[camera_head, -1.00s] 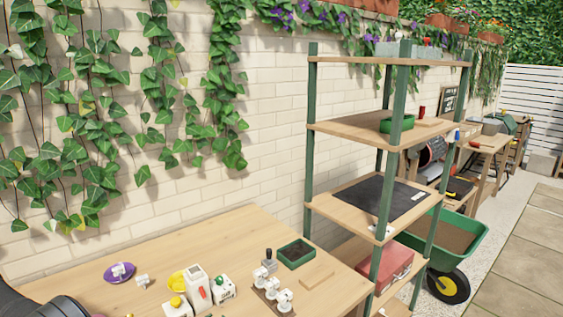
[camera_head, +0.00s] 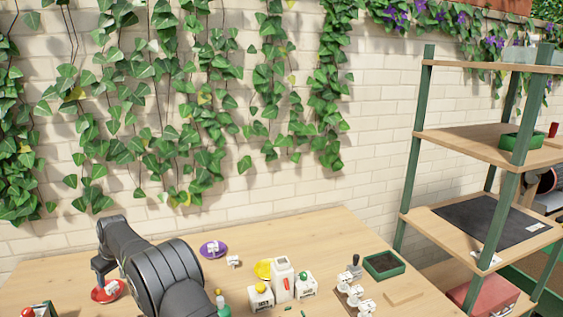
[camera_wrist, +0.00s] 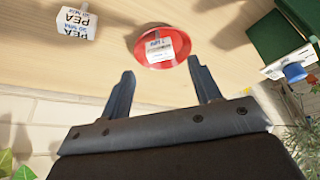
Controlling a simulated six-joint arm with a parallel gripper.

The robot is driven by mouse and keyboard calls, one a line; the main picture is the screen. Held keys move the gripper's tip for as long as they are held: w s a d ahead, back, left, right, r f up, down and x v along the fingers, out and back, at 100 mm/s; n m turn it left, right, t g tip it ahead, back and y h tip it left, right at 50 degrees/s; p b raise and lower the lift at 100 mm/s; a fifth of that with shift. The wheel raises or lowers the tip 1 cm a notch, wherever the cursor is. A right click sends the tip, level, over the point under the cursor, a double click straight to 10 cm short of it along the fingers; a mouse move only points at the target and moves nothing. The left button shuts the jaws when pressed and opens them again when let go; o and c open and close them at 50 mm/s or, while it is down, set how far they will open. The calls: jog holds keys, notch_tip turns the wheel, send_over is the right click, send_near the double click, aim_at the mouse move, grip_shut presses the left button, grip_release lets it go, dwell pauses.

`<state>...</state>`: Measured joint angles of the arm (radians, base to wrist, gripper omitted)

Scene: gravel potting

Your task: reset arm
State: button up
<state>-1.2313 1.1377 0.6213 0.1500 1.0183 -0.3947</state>
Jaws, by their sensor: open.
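My gripper (camera_wrist: 162,90) is open and empty in the wrist view, its two fingers spread with bare table between and beyond them. A red saucer (camera_wrist: 181,60) with a small labelled white block (camera_wrist: 158,45) on it lies just past the fingertips, apart from them. In the head view my dark arm reaches in at the lower left, and the gripper (camera_head: 101,279) points down by the red saucer (camera_head: 119,292). The arm partly hides the gripper there.
A purple saucer (camera_head: 222,252), labelled white containers (camera_head: 282,280), a green tray (camera_head: 401,268) and a wooden board (camera_head: 404,298) stand on the table (camera_head: 330,230). A white PEA block (camera_wrist: 75,22) and a green box (camera_wrist: 276,38) show in the wrist view. A shelf (camera_head: 480,225) stands at the right.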

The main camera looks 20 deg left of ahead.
aim_at(112, 285)
jog(key=x, duration=0.8)
jog(key=shift+a+f, duration=0.15)
jog(key=shift+f, duration=0.05)
jog(key=r, duration=0.5)
jog(key=shift+w+d, duration=0.35)
jog(key=w+d+r, duration=0.7)
jog(key=d+r, duration=0.1)
jog(key=r, duration=0.4)
jog(key=w+d+m+t, duration=0.1)
jog(key=w+d+m, duration=0.2)
jog(key=w+d, duration=0.9)
jog(key=w+d+m+t, duration=0.1)
jog(key=w+d+m, duration=0.3)
jog(key=w+d, duration=0.8)
jog(key=shift+w+d+r+t+h, duration=0.3)
jog(key=shift+d+r+h, duration=0.1)
jog(key=shift+d, duration=2.7)
